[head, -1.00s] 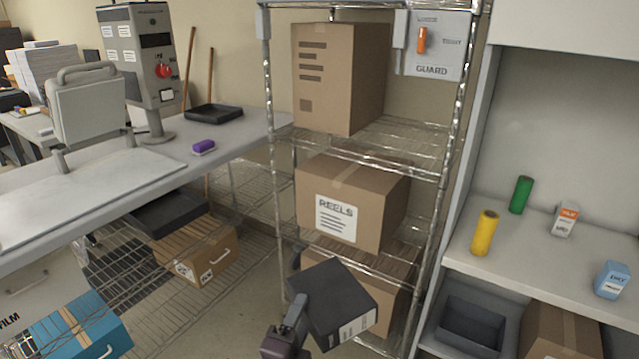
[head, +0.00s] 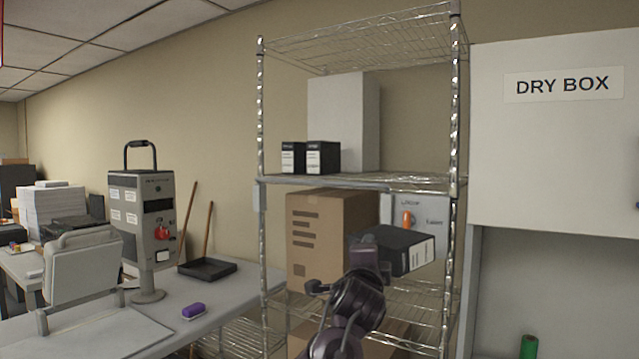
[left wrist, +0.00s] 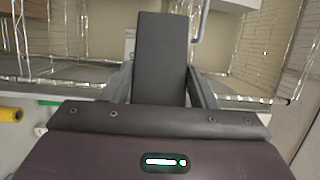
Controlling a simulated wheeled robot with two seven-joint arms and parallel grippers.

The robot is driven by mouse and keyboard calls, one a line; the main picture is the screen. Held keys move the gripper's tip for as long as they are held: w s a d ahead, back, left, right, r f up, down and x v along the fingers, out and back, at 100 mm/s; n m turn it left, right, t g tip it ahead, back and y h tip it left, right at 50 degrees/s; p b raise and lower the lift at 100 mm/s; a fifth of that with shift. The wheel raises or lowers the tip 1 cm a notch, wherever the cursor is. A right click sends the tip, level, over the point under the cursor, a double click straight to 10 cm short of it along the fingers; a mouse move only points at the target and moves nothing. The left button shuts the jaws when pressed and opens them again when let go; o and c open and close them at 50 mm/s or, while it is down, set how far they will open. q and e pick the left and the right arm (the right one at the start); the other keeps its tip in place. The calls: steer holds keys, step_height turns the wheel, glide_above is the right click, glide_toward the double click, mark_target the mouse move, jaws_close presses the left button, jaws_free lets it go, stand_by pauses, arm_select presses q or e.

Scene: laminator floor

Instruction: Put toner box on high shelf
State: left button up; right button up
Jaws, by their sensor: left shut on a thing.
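My left gripper (head: 372,250) is shut on a black toner box (head: 404,251) with a white label on its end. It holds the box in front of the wire rack, at the height of the guard panel and below the upper shelf (head: 360,182). The left wrist view shows the black box (left wrist: 160,60) between the fingers of my left gripper (left wrist: 160,85). On the upper shelf two black boxes with white labels (head: 310,158) stand side by side at the left, beside a tall white box (head: 345,118). My right gripper is not in view.
A brown carton (head: 325,235) sits on the shelf below. The guard panel (head: 416,212) with an orange switch hangs behind the held box. The dry box cabinet (head: 550,150) stands close at the right. The upper shelf's right part looks clear.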

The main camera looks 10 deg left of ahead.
arm_select(q)
steer(key=s+a+r+n+y+p, duration=0.1)
steer(key=s+a+r+y, duration=0.1)
steer(key=r, duration=0.9)
steer(key=s+a+r+n+g+y+p, duration=0.1)
steer(key=s+a+r+n+y, duration=0.1)
steer(key=r, duration=1)
steer(key=s+a+r+n+g+y+p, duration=0.1)
steer(key=s+a+r+y, duration=0.3)
steer(key=r, duration=0.8)
steer(key=shift+s+a+r+n+y, duration=0.2)
steer(key=shift+a+n+y, duration=0.1)
steer(key=shift+n, duration=0.4)
steer(key=shift+f, duration=0.1)
